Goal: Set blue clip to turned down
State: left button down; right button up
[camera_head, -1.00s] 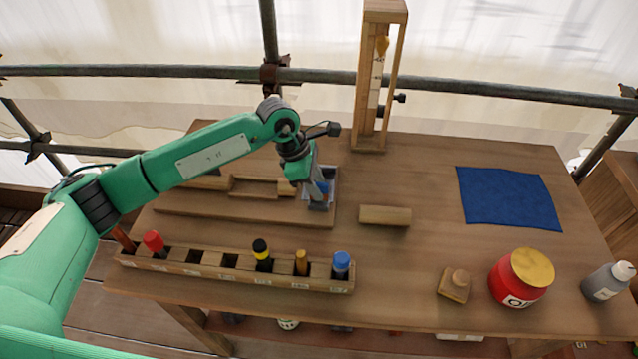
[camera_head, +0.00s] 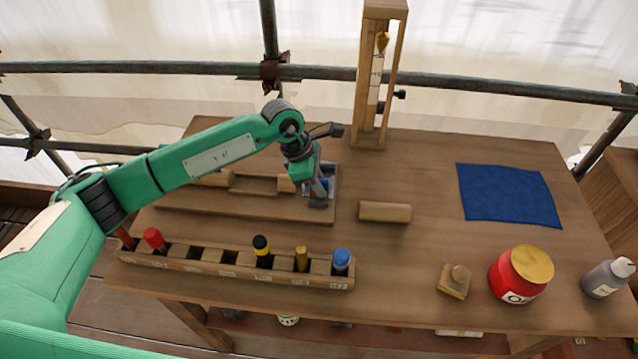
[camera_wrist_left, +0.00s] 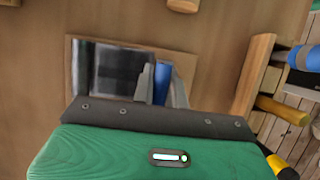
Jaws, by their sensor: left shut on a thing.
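The blue clip (camera_head: 322,185) shows at the right end of the wooden fixture board (camera_head: 240,211). It also shows as a blue bar (camera_wrist_left: 162,84) between the fingertips in the left wrist view. My left gripper (camera_head: 318,198) reaches down from above and is shut on the blue clip, beside a dark grey metal plate (camera_wrist_left: 110,70). The gripper hides much of the clip, so its exact tilt is hard to tell. My right gripper is not in view.
A wooden rack (camera_head: 230,270) with red, yellow, wooden and blue-topped tools stands in front. A wooden block (camera_head: 385,212) lies to the right. A blue cloth (camera_head: 508,195), red jar (camera_head: 520,275) and grey bottle (camera_head: 606,279) are farther right. A tall wooden frame (camera_head: 368,80) stands behind.

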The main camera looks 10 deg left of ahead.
pick_arm(q)
jog(key=shift+w+f+g+b, duration=0.15)
jog(key=shift+w+g+b, duration=0.1)
jog(key=shift+g+b, duration=0.25)
jog(key=shift+w+g+b, duration=0.15)
jog(key=shift+g+b, duration=0.15)
jog(key=shift+b, duration=0.1)
jog(key=shift+w+f+n+g+b, duration=0.2)
jog(key=shift+w+n+g+b, duration=0.3)
jog(key=shift+g+b, duration=0.75)
jog(key=shift+w+f+g+b, duration=0.1)
jog(key=shift+w+g+b, duration=0.25)
jog(key=shift+g+b, duration=0.75)
jog(key=shift+b, duration=0.35)
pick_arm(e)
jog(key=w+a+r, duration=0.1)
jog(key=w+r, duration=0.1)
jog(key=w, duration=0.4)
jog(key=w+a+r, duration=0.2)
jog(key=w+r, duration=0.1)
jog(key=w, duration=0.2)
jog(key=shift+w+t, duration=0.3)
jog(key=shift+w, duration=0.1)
pick_arm(q)
jog(key=c, duration=1.4)
grip_release()
